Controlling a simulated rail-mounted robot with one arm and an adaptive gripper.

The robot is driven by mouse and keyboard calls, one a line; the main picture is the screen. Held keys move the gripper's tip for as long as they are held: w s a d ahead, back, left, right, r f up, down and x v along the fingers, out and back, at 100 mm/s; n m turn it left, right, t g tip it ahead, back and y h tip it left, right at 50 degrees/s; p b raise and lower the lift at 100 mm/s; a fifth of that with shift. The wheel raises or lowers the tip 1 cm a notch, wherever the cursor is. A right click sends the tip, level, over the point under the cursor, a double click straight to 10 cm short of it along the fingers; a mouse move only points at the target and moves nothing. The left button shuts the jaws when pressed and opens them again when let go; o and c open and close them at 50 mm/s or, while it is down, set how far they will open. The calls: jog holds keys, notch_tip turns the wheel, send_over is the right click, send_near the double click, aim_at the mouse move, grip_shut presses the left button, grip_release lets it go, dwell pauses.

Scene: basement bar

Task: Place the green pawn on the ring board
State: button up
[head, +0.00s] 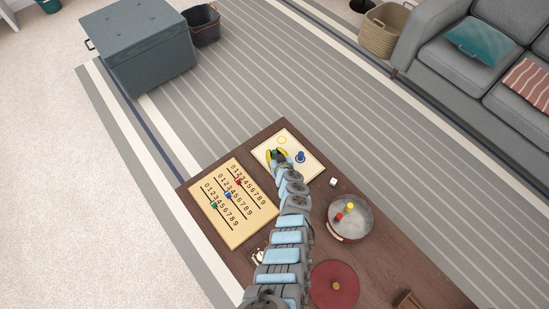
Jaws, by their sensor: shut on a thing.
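The ring board (309,170) is a cream panel on the far end of the wooden table, with a yellow ring (282,140) showing near its far corner. A blue pawn (300,157) stands on its right part. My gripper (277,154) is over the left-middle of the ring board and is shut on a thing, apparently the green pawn. Only a little yellow-green shows at the fingertips. The gripper and arm hide most of the held piece and part of the board below. I cannot tell whether the piece touches the board.
A number board (243,226) with red, blue and green markers lies left of my arm. A round bowl (362,226) holding a red and a yellow pawn stands to the right, near a white die (333,182). A red round lid (322,287) lies nearer.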

jog(key=shift+f+b, duration=1.25)
jog(key=shift+f, duration=0.3)
jog(key=shift+w+f, duration=0.1)
jog(key=shift+f, duration=0.1)
jog(key=o, duration=0.8)
jog(key=shift+r, duration=0.1)
